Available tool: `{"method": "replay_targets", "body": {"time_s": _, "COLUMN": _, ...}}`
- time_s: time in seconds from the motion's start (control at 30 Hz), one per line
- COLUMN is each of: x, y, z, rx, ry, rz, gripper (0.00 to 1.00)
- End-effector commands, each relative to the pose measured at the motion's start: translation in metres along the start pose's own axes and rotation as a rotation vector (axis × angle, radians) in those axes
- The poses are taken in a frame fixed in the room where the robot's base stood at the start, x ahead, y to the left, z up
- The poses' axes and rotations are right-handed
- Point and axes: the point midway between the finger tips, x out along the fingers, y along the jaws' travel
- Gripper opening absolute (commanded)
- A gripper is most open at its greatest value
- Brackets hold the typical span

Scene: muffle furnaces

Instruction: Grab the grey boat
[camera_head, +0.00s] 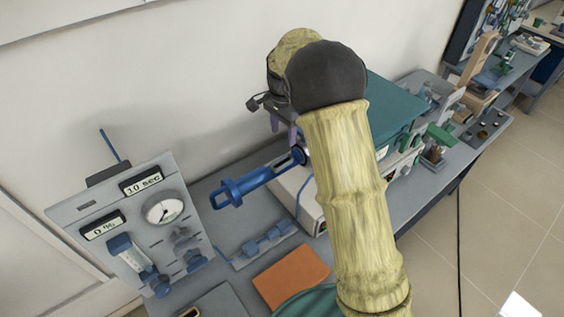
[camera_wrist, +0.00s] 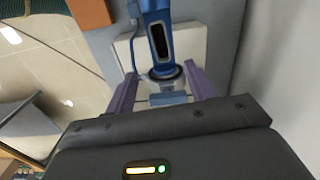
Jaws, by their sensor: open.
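I cannot make out a grey boat for certain in either view. In the wrist view, my gripper (camera_wrist: 160,76) has its two purple fingers spread apart. A blue tube-like fixture (camera_wrist: 158,32) with a dark slot and a dark round collar lies ahead of and between the fingers. A small blue-grey block (camera_wrist: 168,98) shows between them, nearer the palm; I cannot tell what it is. In the head view, the blue fixture (camera_head: 250,184) sticks out to the left from a pale housing, and my purple fingers (camera_head: 284,129) are just above its right end, partly hidden by my arm.
A grey panel with a gauge (camera_head: 120,225) stands at the left on the grey bench (camera_head: 245,220). An orange mat (camera_head: 291,277) lies in front. A teal-topped unit (camera_head: 395,105) stands behind my arm. More apparatus fills the bench to the right. The floor is open at right.

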Motion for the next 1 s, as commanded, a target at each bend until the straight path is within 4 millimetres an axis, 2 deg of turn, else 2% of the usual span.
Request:
{"method": "replay_targets", "body": {"time_s": 0.2, "x": 0.038, "y": 0.001, "z": 0.000, "rx": 0.001, "ry": -0.002, "rz": 0.004, "gripper": 0.55}}
{"method": "replay_targets", "body": {"time_s": 0.33, "x": 0.055, "y": 0.001, "z": -0.001, "rx": 0.000, "ry": -0.001, "rz": 0.002, "gripper": 0.55}}
{"method": "replay_targets", "body": {"time_s": 0.43, "x": 0.061, "y": 0.001, "z": -0.001, "rx": 0.001, "ry": -0.001, "rz": 0.001, "gripper": 0.55}}
{"method": "replay_targets", "body": {"time_s": 0.77, "x": 0.063, "y": 0.001, "z": -0.001, "rx": 0.002, "ry": -0.001, "rz": 0.001, "gripper": 0.55}}
{"method": "replay_targets", "body": {"time_s": 1.0, "x": 0.087, "y": 0.001, "z": -0.004, "rx": 0.004, "ry": -0.002, "rz": 0.004, "gripper": 0.55}}
